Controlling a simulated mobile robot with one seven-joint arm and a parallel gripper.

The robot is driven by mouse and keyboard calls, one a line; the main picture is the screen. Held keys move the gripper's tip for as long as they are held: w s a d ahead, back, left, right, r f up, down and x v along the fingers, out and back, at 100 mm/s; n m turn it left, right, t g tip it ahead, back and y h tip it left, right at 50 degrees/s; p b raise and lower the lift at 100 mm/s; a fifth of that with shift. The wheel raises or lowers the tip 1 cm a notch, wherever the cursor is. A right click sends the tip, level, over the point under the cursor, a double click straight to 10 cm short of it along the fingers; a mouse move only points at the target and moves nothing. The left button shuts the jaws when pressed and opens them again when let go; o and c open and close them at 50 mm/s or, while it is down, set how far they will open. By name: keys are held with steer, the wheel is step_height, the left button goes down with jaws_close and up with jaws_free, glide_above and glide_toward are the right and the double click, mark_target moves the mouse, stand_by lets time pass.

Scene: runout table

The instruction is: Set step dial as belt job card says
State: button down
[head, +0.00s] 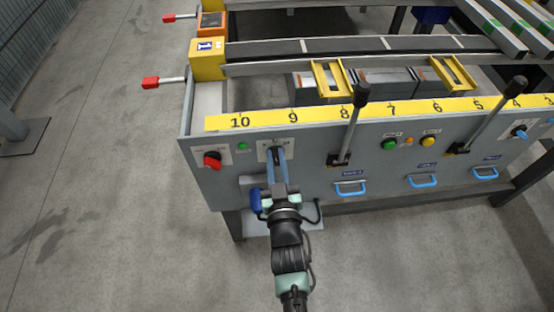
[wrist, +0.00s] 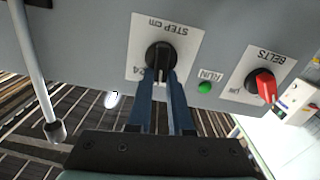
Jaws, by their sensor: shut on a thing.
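The step dial (wrist: 158,56) is a black knob on a white plate (wrist: 181,40) lettered "STEP cm", which appears upside down in the wrist view. A light pointer line on the knob faces down in that view. The number 24 shows at the plate's lower left; other marks are hidden or unreadable. My gripper (wrist: 161,84) has its two blue fingers shut on the knob, one on each side. In the head view my gripper (head: 277,166) reaches the front panel below the 9 on the yellow scale. I cannot make out a belt job card.
A red BELTS knob (head: 212,160) and a green RUN light (head: 242,146) sit left of the dial. A black-handled lever (head: 350,125) stands out from the panel to its right. Blue drawer handles (head: 350,188) run along the lower panel. Floor at left is clear.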

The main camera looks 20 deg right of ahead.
steer(key=shift+w+a+f+n+b, duration=0.15)
steer(key=shift+n+b, duration=0.6)
steer(key=shift+n, duration=0.4)
steer(key=shift+s+a+f+n+b, duration=0.1)
steer(key=shift+a+n+b, duration=0.1)
steer(key=shift+n+b, duration=0.8)
steer(key=shift+w+a+f+n+b, duration=0.15)
steer(key=shift+n+b, duration=0.4)
steer(key=shift+n, duration=0.8)
steer(key=shift+s+r, duration=0.1)
steer(key=shift+r, duration=0.05)
steer(key=c, duration=0.8)
jaws_free()
steer(key=v, duration=1.3)
